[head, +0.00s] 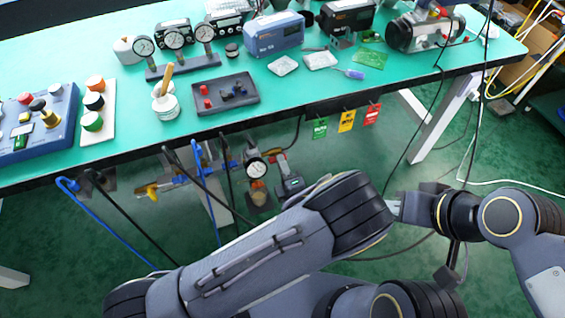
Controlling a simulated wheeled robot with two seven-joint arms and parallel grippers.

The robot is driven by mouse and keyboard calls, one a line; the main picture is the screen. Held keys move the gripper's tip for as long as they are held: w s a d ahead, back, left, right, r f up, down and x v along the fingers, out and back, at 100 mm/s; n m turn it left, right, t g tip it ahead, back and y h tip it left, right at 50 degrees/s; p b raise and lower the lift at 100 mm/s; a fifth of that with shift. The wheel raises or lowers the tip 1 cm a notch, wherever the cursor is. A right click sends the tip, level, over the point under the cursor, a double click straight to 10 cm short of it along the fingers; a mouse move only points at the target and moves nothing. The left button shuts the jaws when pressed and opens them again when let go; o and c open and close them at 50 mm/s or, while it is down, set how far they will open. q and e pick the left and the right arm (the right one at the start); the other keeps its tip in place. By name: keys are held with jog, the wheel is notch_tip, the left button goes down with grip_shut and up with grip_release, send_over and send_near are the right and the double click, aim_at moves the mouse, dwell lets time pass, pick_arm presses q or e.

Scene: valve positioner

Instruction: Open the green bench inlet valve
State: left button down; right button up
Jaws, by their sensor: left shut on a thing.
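Under the front edge of the green-topped bench (225,128) runs a pipe line with a yellow-handled fitting (150,190), blue parts (199,155) and a round gauge (257,168). My left arm crosses the foreground and hides much of what is below. My right arm comes in from the right; its jaws cannot be made out.
Green, yellow and red tags (346,121) hang from the bench edge. Black hoses and a blue hose (105,230) run down to the floor at left. Instruments, gauges and a dark tray (226,105) stand on the bench. A white bench leg (436,125) stands at right.

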pick_arm(q)
jog(key=shift+f, duration=0.1)
dwell(0.3)
jog(key=c, duration=1.5)
grip_release()
